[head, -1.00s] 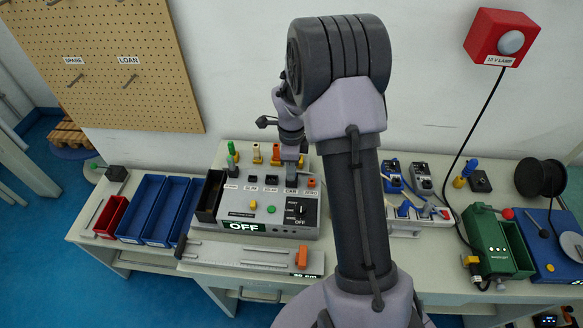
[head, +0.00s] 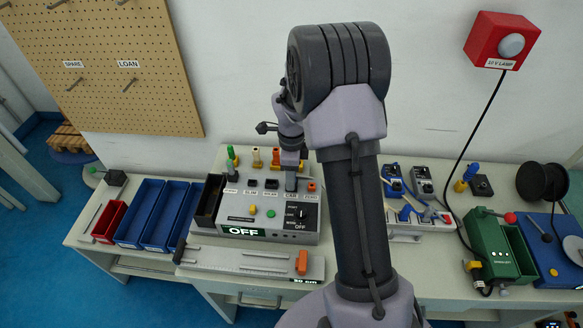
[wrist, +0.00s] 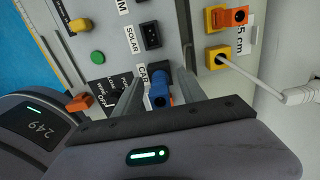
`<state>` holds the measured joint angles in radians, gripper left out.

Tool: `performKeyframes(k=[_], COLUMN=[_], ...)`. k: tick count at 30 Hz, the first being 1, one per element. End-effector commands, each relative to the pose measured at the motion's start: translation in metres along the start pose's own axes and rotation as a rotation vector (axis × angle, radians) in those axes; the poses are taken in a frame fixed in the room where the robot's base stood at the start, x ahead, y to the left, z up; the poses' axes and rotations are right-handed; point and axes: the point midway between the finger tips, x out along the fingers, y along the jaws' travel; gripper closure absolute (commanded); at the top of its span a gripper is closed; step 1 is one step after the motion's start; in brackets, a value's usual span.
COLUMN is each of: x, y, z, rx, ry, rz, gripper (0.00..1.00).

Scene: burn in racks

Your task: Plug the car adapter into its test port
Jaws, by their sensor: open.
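My gripper (wrist: 155,98) is open in the wrist view, its two grey fingers on either side of a blue cylindrical plug, which looks like the car adapter (wrist: 158,90). The plug stands at the port labelled CAR on the grey test panel (wrist: 108,45). Any gap to the fingers and how deep the plug sits are hard to tell. In the head view my gripper (head: 291,178) is small over the right part of the test box (head: 268,224), whose display reads OFF. The plug is not clearly visible there.
A SOLAR port (wrist: 151,35) and a yellow connector with a white cable (wrist: 217,57) lie close to my fingers. Blue bins (head: 140,211) and a red bin (head: 109,220) stand left of the box. A green unit (head: 490,245) stands at right.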

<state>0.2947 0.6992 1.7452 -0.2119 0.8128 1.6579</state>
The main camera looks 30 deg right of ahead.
Motion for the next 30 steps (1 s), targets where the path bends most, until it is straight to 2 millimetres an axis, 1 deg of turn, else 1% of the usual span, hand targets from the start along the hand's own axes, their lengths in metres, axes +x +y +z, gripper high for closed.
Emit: performKeyframes(k=[2, 4, 9, 12, 15, 19, 24, 26, 28, 29, 30], x=[-0.015, -0.035, -0.096, -0.127, -0.150, -0.167, -0.172, -0.175, -0.188, -0.196, -0.207], y=[-0.001, -0.001, -0.001, -0.001, 0.000, 0.000, 0.000, 0.004, 0.020, 0.033, 0.056], z=[0.000, 0.000, 0.000, 0.000, 0.000, 0.000, 0.000, 0.002, 0.009, 0.014, 0.021], rx=[0.000, 0.001, 0.001, 0.000, 0.001, 0.000, 0.000, -0.023, -0.134, -0.216, -0.354], ry=[-0.001, -0.001, -0.002, -0.001, -0.002, 0.000, 0.000, -0.005, -0.026, -0.039, -0.058], rz=[-0.003, -0.004, -0.005, -0.005, -0.003, -0.002, -0.001, -0.007, -0.041, -0.065, -0.104], gripper=[0.52, 0.52, 0.52, 0.52, 0.52, 0.52, 0.52, 0.52, 0.52, 0.52, 0.52])
